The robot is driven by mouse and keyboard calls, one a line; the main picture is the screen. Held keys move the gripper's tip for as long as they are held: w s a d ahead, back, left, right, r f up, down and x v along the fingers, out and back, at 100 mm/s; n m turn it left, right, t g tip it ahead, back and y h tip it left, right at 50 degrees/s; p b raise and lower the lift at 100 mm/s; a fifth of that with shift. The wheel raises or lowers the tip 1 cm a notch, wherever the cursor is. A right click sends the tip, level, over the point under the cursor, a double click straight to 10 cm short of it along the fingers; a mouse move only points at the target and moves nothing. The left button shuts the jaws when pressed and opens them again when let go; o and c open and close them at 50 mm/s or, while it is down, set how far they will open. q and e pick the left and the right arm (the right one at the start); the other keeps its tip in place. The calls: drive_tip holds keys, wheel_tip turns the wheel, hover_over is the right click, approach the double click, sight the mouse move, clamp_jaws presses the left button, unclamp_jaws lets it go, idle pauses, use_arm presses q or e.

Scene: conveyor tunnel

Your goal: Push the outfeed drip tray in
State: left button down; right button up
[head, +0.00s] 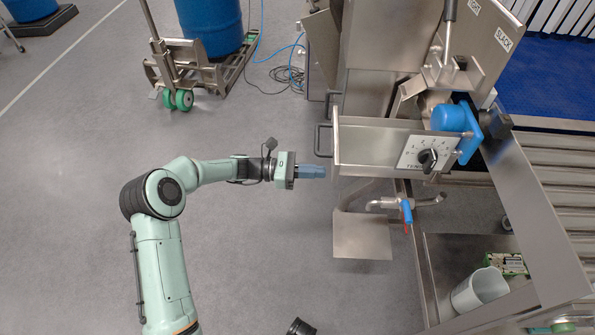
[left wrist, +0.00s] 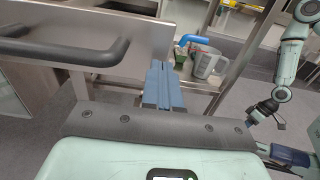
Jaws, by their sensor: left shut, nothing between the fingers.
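The drip tray (head: 375,148) is a shallow bare-metal drawer sticking out to the left of the machine in the head view. A dark bar handle (head: 323,140) is on its left end; the handle (left wrist: 70,50) looms large in the left wrist view, on the tray's metal front (left wrist: 130,38). My left gripper (head: 322,172) is shut and empty, its blue fingers pointing right, just below the handle in the head view. The fingertips are close to the lower front corner of the tray; I cannot tell whether they touch. Part of my right arm (left wrist: 290,60) shows in the left wrist view; its finger state is unclear.
A knob plate (head: 428,155) and blue motor (head: 455,118) stand at the tray's right end. A blue-handled valve (head: 406,210) and metal plate (head: 362,235) lie below. A jug (head: 480,290) stands on a lower shelf.

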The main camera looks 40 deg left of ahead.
use_arm(q)
drive_tip(key=shift+x, duration=0.75)
use_arm(e)
drive_tip(key=shift+w+d+f, duration=0.15)
drive_tip(key=shift+w+f, duration=0.05)
drive_tip(key=shift+w, duration=0.1)
use_arm(q)
drive_tip(key=b+x, duration=0.1)
drive_tip(key=x, duration=2.3)
drive_tip(key=shift+w+r, duration=0.15)
use_arm(e)
drive_tip(key=shift+w+d+f+t, duration=0.25)
drive_tip(key=shift+w+f, duration=0.1)
drive_tip(key=shift+w, duration=0.1)
drive_tip(key=shift+w+d+f+t, duration=0.2)
drive_tip(key=shift+w+f, duration=0.1)
drive_tip(key=shift+w, duration=0.15)
use_arm(q)
drive_tip(key=shift+d+r, duration=0.15)
use_arm(e)
drive_tip(key=shift+s+a, duration=0.1)
drive_tip(key=shift+a, duration=0.05)
